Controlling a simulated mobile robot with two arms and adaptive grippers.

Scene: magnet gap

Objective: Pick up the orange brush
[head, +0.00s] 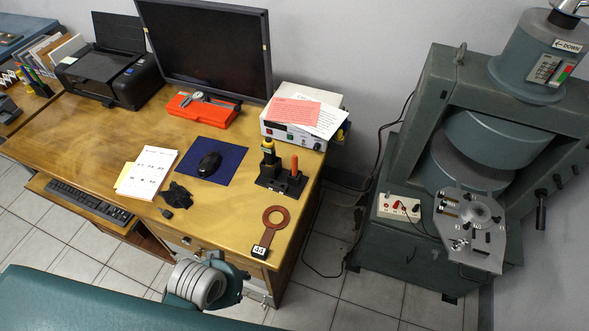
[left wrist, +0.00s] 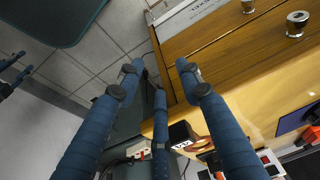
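The orange brush (head: 295,165) stands upright in a black holder (head: 284,181) near the right edge of the wooden desk. A black tool with a yellow top stands beside it. My left gripper (head: 212,282) is in front of the desk, low in the head view and well apart from the brush. In the left wrist view, its blue fingers (left wrist: 158,68) are spread with nothing between them. The brush cannot be made out clearly there. Blue finger-like parts (left wrist: 14,76) at that view's left edge look like my right gripper, cut off and small. The head view does not show it clearly.
A copper-coloured ring with a label block (head: 262,250) lies near the desk's front right corner. A mouse on a blue mat (head: 226,170) and a white instrument (head: 292,133) are near the holder. A large green-grey machine (head: 400,270) stands to the right, across a floor gap.

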